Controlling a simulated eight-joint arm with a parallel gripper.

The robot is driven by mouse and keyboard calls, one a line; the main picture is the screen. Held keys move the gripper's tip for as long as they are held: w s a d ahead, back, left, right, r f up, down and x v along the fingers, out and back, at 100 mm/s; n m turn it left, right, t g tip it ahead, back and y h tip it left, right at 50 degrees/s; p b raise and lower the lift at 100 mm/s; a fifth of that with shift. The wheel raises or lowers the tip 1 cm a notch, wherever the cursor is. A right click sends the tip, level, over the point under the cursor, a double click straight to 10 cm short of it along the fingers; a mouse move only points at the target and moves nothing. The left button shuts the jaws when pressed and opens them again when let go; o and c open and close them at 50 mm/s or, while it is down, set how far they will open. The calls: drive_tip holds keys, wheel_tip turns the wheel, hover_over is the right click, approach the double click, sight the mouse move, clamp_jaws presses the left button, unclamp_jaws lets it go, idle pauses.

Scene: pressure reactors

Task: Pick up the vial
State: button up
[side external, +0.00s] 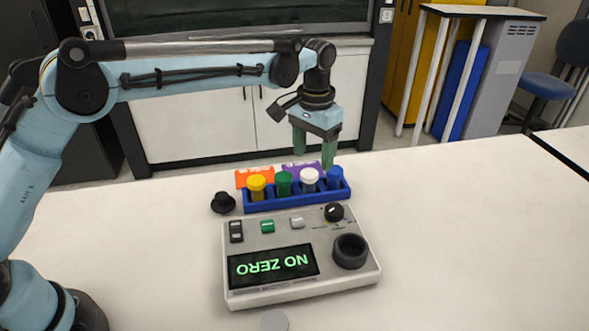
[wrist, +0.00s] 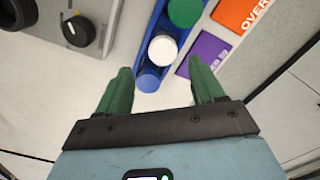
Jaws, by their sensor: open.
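A blue rack (side external: 262,206) holds a row of upright vials. Their caps are yellow (side external: 257,182), green (side external: 284,178), white (side external: 309,174) and blue (side external: 335,172). My gripper (side external: 314,154) is open and empty, pointing down above and behind the white and blue end of the rack. In the wrist view my gripper (wrist: 160,68) has its fingers apart, with the blue cap (wrist: 148,82) showing between them. The white cap (wrist: 162,49) lies just beyond, and the green cap (wrist: 185,12) is at the top edge. The yellow cap is out of the wrist view.
A reactor control box (side external: 300,285) reading "NO ZERO" stands in front of the rack, with a black ring (side external: 350,251) on it. A black knob-like piece (side external: 223,203) lies left of the rack. Orange (side external: 254,174) and purple (side external: 300,167) labels lie behind it. The table sides are clear.

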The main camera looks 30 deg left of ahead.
sight(310, 173)
drive_tip(key=shift+s+a+f, duration=0.1)
drive_tip(key=shift+a+f, duration=0.05)
drive_tip(key=shift+f, duration=1.55)
drive_tip(key=shift+s+a+f, duration=0.1)
drive_tip(key=shift+a+f, duration=0.05)
drive_tip(key=shift+f, duration=1.5)
drive_tip(key=c, duration=1.1)
drive_tip(key=shift+r, duration=0.1)
